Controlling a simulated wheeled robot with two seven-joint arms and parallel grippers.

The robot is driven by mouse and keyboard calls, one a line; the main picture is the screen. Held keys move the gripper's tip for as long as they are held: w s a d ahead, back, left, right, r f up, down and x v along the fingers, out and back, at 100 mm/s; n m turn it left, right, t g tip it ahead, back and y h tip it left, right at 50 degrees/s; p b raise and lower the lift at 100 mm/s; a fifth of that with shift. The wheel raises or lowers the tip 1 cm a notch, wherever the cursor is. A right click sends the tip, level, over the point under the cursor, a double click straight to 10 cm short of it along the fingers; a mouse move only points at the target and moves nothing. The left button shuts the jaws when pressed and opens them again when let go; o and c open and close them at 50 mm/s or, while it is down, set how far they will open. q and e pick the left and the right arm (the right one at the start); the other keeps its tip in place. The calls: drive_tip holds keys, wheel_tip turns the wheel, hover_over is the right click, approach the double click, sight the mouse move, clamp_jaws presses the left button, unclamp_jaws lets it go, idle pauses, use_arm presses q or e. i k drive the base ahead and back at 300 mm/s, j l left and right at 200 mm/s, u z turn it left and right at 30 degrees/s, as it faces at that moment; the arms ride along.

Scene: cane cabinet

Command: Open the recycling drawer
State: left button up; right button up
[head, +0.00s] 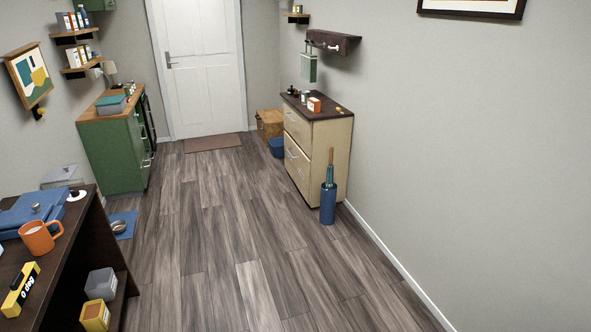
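A beige cabinet (330,158) with a dark top stands against the right wall in the head view. Its front faces left and has stacked drawer fronts: an upper one (297,129) and a lower one (297,165), each with a light handle. Both look shut. No label is readable, so I cannot tell which is the recycling drawer. A green cabinet (112,158) with a wooden top stands on the left, its front largely turned away. Neither of my grippers is in view.
A blue holder (328,203) with a wooden-handled item stands at the beige cabinet's near corner. A blue bin (277,147) and wicker box (270,122) sit beyond it. A dark desk (92,250) fills the left foreground. The middle floor (215,220) is clear to the white door (200,95).

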sight(298, 165)
drive_tip(key=i+j+u, duration=0.1)
drive_tip(key=i+u, duration=0.4)
drive_tip(key=i, duration=2.85)
drive_tip(key=i+z, duration=0.15)
drive_tip(key=i, duration=0.4)
drive_tip(key=i+j+z, duration=0.2)
drive_tip(key=i, duration=0.35)
drive_tip(key=i+j+z, duration=0.15)
drive_tip(key=i, duration=0.45)
